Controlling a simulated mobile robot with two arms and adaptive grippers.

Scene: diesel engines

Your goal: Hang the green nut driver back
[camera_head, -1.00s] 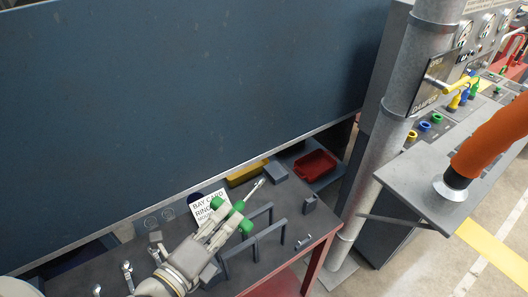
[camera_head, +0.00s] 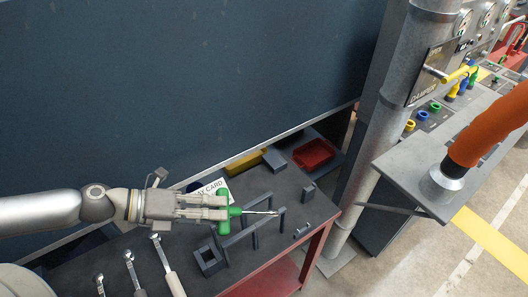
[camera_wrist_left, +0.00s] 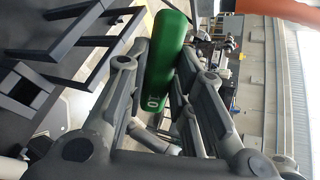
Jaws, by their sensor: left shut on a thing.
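The green nut driver (camera_head: 235,211) has a green T-shaped handle and a thin bright metal shaft. My left gripper (camera_head: 222,212) is shut on its handle. In the head view the shaft points right, above the bench and across a dark rack of upright bars (camera_head: 254,240). In the left wrist view, the green handle (camera_wrist_left: 167,62) lies between the two fingers, and dark bars (camera_wrist_left: 85,40) show at upper left. I cannot tell whether the shaft touches the rack. My right gripper is not in view.
The dark bench (camera_head: 290,185) carries a white card (camera_head: 212,188), a square dark block (camera_head: 208,262) and several metal-headed tools at lower left. A red tray (camera_head: 313,154) lies behind. A grey pipe (camera_head: 385,130) stands right of the bench; an orange hose (camera_head: 495,130) hangs farther right.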

